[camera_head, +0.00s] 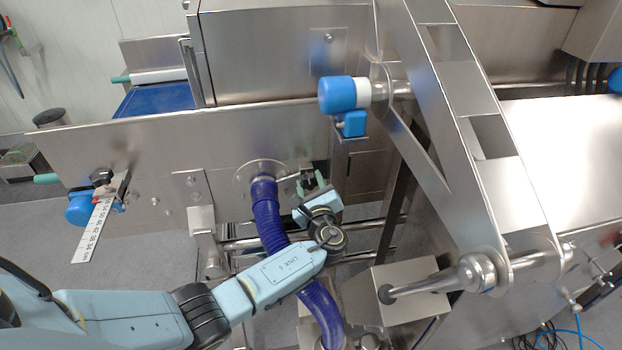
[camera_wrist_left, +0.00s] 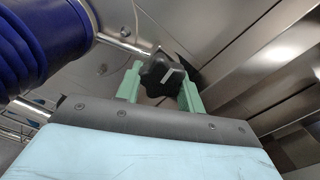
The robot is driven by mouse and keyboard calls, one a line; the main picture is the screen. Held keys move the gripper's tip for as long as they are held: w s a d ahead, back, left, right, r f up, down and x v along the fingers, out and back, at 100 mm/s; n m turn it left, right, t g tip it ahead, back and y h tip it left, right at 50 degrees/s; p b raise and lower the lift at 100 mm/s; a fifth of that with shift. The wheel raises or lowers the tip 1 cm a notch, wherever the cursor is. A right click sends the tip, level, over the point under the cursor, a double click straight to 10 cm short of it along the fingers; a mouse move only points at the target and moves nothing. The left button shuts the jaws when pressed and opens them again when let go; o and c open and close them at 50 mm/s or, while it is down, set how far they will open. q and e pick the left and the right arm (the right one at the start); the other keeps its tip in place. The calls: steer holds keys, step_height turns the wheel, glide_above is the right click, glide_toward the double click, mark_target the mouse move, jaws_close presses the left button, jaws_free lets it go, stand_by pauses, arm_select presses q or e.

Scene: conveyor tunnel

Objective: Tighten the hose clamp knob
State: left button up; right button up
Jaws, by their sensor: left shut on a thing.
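The hose clamp knob (camera_wrist_left: 162,76) is black and lobed, with a pale bar mark on its face. My left gripper (camera_wrist_left: 160,88) has its green fingers on either side of the knob and is shut on it. In the head view, my left gripper (camera_head: 314,184) is beside the top end of the blue ribbed hose (camera_head: 268,215), and the knob is a small dark shape (camera_head: 307,173) partly hidden by the fingers. The hose also shows at the left of the left wrist view (camera_wrist_left: 40,45). My right gripper is not in view.
The hose meets a round flange (camera_head: 245,176) on the steel side panel (camera_head: 150,150). A steel frame (camera_head: 470,150) with a blue-capped roller (camera_head: 340,94) rises to the right. Steel rails (camera_head: 370,228) run below my gripper. A ruler (camera_head: 93,232) hangs at the left.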

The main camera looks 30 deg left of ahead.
arm_select(q)
steer(key=shift+m+p, duration=0.35)
steer(key=shift+m, duration=0.45)
steer(key=shift+s, duration=0.1)
steer(key=o, duration=1)
steer(key=v, duration=1.3)
steer(key=shift+s, duration=0.15)
steer(key=shift+d, duration=0.1)
